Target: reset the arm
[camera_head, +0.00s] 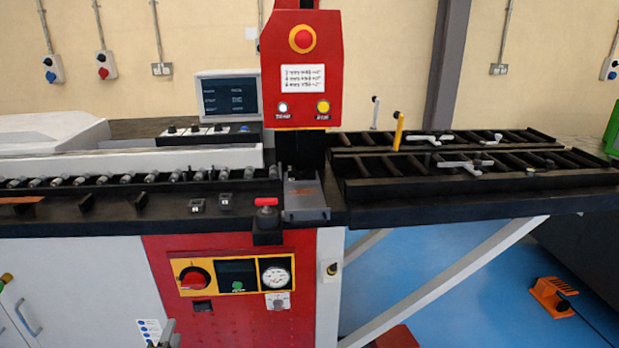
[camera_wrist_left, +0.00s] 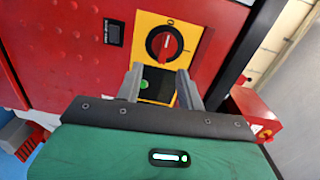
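My left gripper (camera_head: 165,334) just enters at the bottom edge of the head view, below the yellow-framed control panel. In the left wrist view its two grey fingers (camera_wrist_left: 160,88) stand apart with nothing between them. Past the fingers are the red rotary switch (camera_wrist_left: 165,43) and a dark display with a green mark (camera_wrist_left: 147,85). In the head view the panel shows the rotary switch (camera_head: 195,278), the dark display (camera_head: 237,274) and a round gauge (camera_head: 275,275). My right gripper is in neither view.
The red machine head (camera_head: 302,80) with its emergency stop rises at the centre. A roller bed (camera_head: 130,180) lies left and black racks (camera_head: 450,180) lie right. An orange foot pedal (camera_head: 553,296) sits on the blue floor, which is mostly open at right.

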